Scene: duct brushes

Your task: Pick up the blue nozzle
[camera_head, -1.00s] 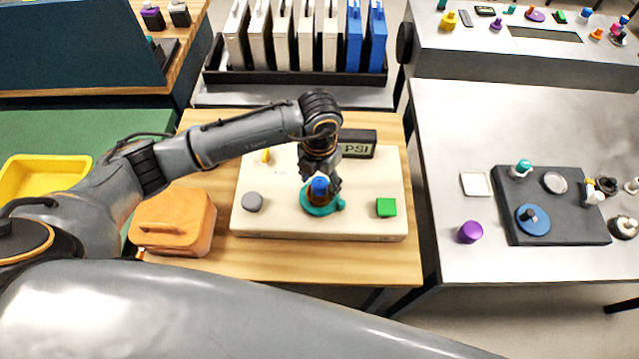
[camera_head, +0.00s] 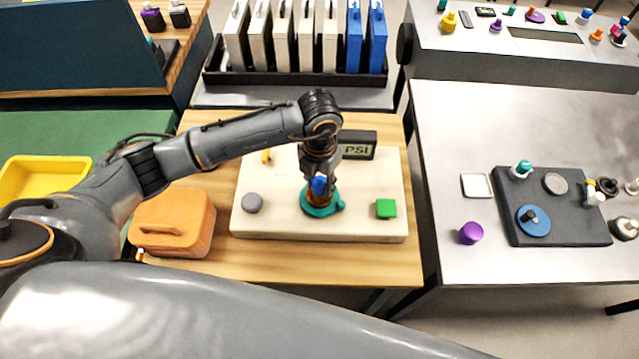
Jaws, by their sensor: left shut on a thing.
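The blue nozzle (camera_head: 319,186) sits above an amber-brown part (camera_head: 319,202) on a round teal base (camera_head: 322,210), on the cream board (camera_head: 275,228). My left gripper (camera_head: 319,181) comes down from above and is shut on the blue nozzle. The fingers partly hide the nozzle. I cannot tell whether the nozzle is clear of the part below it. My right gripper is not in view.
A green block (camera_head: 386,208) and a grey knob (camera_head: 252,203) stand on the board either side of the teal base. A PSI display (camera_head: 357,146) stands behind. An orange case (camera_head: 172,222) lies at the left. The wooden table front (camera_head: 330,265) is clear.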

